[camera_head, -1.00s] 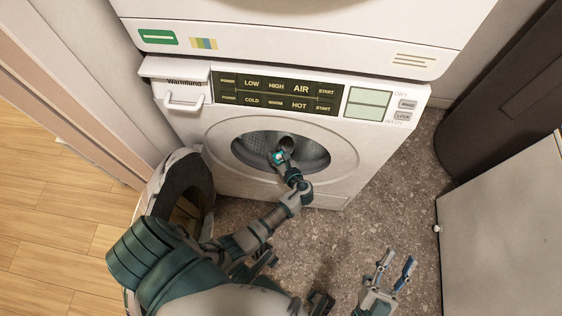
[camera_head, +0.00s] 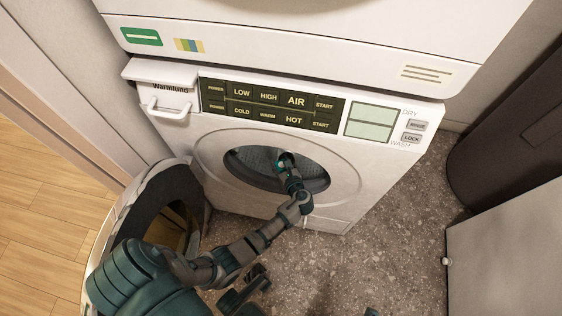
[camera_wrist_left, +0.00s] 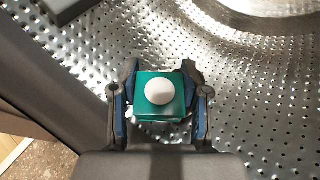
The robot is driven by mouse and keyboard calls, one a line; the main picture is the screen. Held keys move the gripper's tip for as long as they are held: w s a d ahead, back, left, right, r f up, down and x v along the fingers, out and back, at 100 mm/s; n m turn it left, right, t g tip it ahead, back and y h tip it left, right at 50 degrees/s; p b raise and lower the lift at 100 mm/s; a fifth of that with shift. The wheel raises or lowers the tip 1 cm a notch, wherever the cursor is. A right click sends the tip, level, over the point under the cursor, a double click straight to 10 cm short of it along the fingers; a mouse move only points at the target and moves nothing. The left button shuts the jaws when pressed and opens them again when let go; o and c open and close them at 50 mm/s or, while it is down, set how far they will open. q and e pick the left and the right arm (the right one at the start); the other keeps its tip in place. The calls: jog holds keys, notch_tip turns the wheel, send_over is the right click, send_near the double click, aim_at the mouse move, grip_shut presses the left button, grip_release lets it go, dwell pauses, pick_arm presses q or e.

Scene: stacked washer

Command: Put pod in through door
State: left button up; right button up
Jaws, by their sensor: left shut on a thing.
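The pod is a small green block with a white round top (camera_wrist_left: 159,92), and it shows in the left wrist view between the fingers of my left gripper (camera_wrist_left: 160,95). The gripper is shut on it. Perforated drum metal lies behind and around it. In the head view my left gripper (camera_head: 285,160) reaches into the round washer opening (camera_head: 255,165); the pod is hard to make out there. The washer door (camera_head: 125,205) is swung open to the left.
The washer's front panel (camera_head: 345,180) surrounds the opening, with controls (camera_head: 268,105) above it. A dark rounded bin (camera_head: 505,160) and a pale cabinet (camera_head: 505,255) stand at the right. Speckled floor (camera_head: 400,230) is clear between.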

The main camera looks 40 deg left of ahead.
pick_arm(q)
jog(key=o, duration=1.2)
jog(key=shift+d, duration=0.15)
jog(key=shift+o, duration=0.6)
jog(key=v, duration=1.1)
jog(key=shift+s+d, duration=0.15)
jog(key=shift+s, duration=0.05)
